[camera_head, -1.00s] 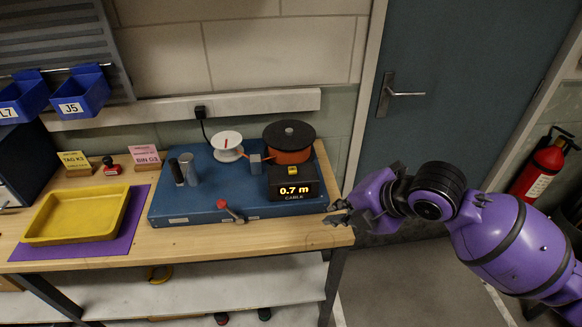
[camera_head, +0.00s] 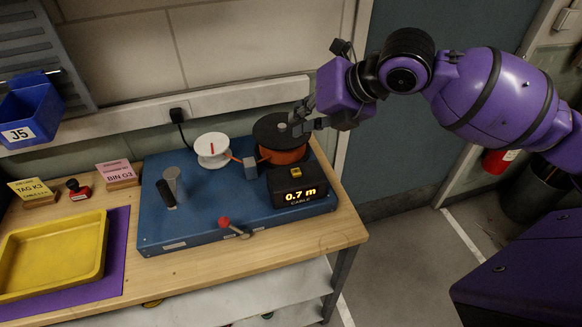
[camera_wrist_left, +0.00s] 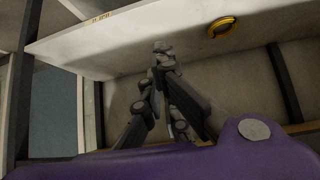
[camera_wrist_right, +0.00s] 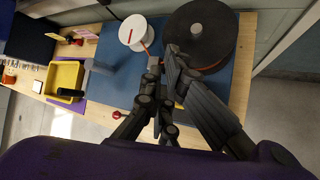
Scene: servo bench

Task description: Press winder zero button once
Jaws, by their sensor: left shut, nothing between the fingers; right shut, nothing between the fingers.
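The winder is a blue base (camera_head: 215,225) on the bench. At its right is a black counter box (camera_head: 297,187) reading "0.7 m", with a yellow button (camera_head: 296,172) on top. Behind it is a black and orange cable spool (camera_head: 285,152). My left gripper (camera_wrist_left: 162,48) is shut and empty, near the shelf below the bench top.
A white reel (camera_head: 211,147), grey and black posts and a red-knobbed lever (camera_head: 225,222) share the blue base. A yellow tray (camera_head: 50,255) on a purple mat lies left, with tags and a red stamp behind. The wall stands close behind; open floor is right.

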